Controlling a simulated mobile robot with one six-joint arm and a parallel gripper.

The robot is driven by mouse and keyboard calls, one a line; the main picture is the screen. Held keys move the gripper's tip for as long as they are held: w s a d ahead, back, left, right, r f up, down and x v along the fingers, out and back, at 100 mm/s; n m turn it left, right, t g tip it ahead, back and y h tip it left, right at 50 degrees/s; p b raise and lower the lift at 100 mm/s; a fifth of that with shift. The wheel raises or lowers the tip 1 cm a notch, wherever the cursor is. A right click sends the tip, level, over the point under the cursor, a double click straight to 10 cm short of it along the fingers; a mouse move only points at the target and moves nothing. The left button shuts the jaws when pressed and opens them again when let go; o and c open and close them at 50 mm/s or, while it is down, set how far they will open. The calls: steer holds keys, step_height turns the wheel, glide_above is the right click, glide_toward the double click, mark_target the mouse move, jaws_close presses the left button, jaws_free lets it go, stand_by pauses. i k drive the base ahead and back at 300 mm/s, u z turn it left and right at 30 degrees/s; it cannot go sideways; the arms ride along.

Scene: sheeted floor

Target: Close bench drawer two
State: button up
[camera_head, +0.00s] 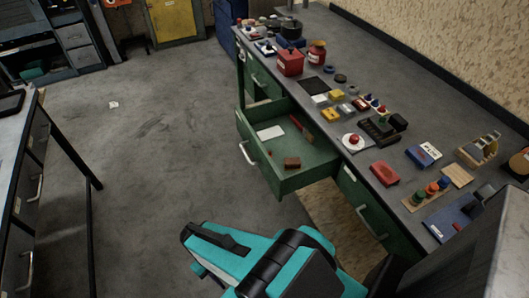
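A green bench drawer (260,163) stands pulled out from the long bench (330,62), in the middle of the view. Its front panel has a pale bar handle (248,153) facing left. Inside lie a white card (270,132), a brown block (292,163) and a thin reddish stick. I see no number on the drawer. My teal and black arm shows at the bottom centre, in front of the open drawer and apart from it in the picture.
Green drawer fronts to either side, one with a handle (372,222), look shut. The benchtop holds many small items, including a red box (290,62) and a red jar (317,53). Another bench (12,128) stands at left. The grey floor (160,150) between is mostly clear.

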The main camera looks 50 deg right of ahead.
mark_target(320, 161)
steer(key=z, duration=4.15)
steer(key=i, duration=0.1)
steer(key=u, duration=2.75)
steer(key=k, duration=0.9)
steer(key=u, duration=0.15)
steer(key=i, duration=0.65)
